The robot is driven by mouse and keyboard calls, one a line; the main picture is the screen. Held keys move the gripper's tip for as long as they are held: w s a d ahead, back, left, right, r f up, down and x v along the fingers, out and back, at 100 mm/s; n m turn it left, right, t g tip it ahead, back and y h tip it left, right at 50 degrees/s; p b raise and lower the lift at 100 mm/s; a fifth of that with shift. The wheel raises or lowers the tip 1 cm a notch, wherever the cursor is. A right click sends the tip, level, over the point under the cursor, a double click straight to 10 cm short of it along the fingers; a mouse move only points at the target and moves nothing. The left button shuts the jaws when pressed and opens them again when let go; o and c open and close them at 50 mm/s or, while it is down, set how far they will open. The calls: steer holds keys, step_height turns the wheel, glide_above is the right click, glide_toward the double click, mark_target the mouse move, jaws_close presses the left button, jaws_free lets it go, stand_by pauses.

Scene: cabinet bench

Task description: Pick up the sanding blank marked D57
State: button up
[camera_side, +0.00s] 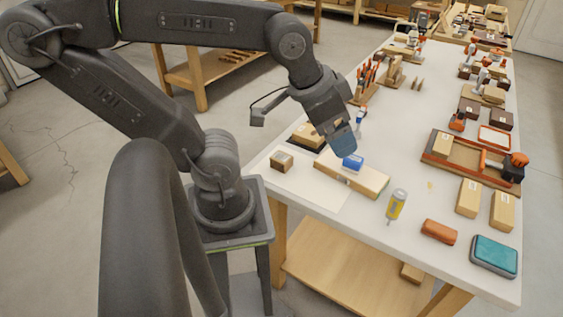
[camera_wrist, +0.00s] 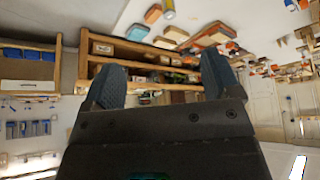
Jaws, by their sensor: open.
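My gripper (camera_side: 343,146) has bluish fingertips and hangs above the bench near its left edge. In the wrist view its two fingers (camera_wrist: 162,78) stand wide apart with nothing between them. Several wooden blocks with small pale labels are on the bench: a small brown block (camera_side: 281,161) left of my gripper, a tan block (camera_side: 307,133) on a dark base behind it, and two tan blocks (camera_side: 468,197) (camera_side: 502,210) at the right. The labels are too small to read, so I cannot tell which is D57.
A wooden board (camera_side: 352,176) with a blue item (camera_side: 353,161) lies below my gripper.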

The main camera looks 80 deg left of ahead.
steer(key=w+a+f+m+g+y, duration=0.2)
steer(key=w+a+f, duration=0.2)
steer(key=a, duration=0.3)
steer(key=m+g+y, duration=0.1)
steer(key=m+g, duration=0.6)
glide_toward(282, 157)
steer(key=x, duration=0.4)
steer(key=shift+s+f, duration=0.2)
steer(key=shift+s, duration=0.1)
steer(key=shift+w+x, duration=0.1)
steer(key=shift+x, duration=1.4)
steer(key=shift+w+x, duration=0.15)
steer(key=shift+x, duration=1.35)
steer(key=shift+a, duration=0.1)
steer(key=shift+c, duration=0.2)
steer(key=c, duration=1)
